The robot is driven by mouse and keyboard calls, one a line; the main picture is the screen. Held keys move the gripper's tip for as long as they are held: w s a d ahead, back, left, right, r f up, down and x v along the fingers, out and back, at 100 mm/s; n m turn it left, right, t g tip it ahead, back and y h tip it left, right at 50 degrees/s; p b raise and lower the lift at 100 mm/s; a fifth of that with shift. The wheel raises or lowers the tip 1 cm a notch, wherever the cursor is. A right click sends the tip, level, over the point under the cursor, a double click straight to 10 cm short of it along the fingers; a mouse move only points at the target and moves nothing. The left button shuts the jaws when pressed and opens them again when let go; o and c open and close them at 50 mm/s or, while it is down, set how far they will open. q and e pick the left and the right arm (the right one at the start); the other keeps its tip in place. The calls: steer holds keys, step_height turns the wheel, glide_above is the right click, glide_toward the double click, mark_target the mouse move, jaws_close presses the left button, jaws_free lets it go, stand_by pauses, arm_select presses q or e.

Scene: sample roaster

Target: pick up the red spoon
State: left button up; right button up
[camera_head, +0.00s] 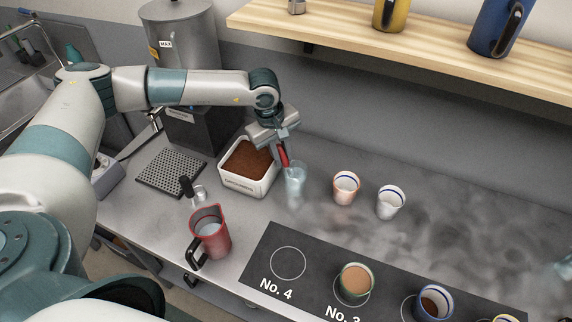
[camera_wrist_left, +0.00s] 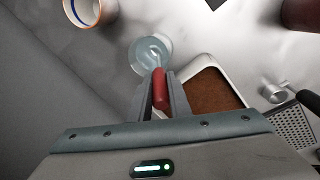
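The red spoon (camera_head: 284,156) stands steeply in a clear glass (camera_head: 295,175), with its red handle up. My left gripper (camera_head: 282,150) reaches down from above at the handle. In the left wrist view the red handle (camera_wrist_left: 160,88) lies between the two fingers (camera_wrist_left: 161,85), which sit close against it on both sides with no clear gap. The spoon's lower end is inside the glass (camera_wrist_left: 150,52), so the spoon is not clear of it.
A white box of brown grounds (camera_head: 248,184) stands just left of the glass. Two white cups (camera_head: 345,190) (camera_head: 391,204) stand to the right. A red pitcher (camera_head: 211,235) is in front at left. A dark numbered mat (camera_head: 300,284) holds cups. A wooden shelf (camera_head: 400,42) hangs above at right.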

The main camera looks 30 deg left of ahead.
arm_select(q)
jaws_close()
steer(key=shift+r, duration=0.1)
steer(key=shift+r+b, duration=0.4)
steer(key=shift+r, duration=0.2)
step_height(320, 180, up, 8)
steer(key=b, duration=0.2)
steer(key=shift+f+b, duration=0.25)
steer(key=shift+b, duration=0.15)
steer(key=shift+r, duration=0.55)
stand_by(0.4)
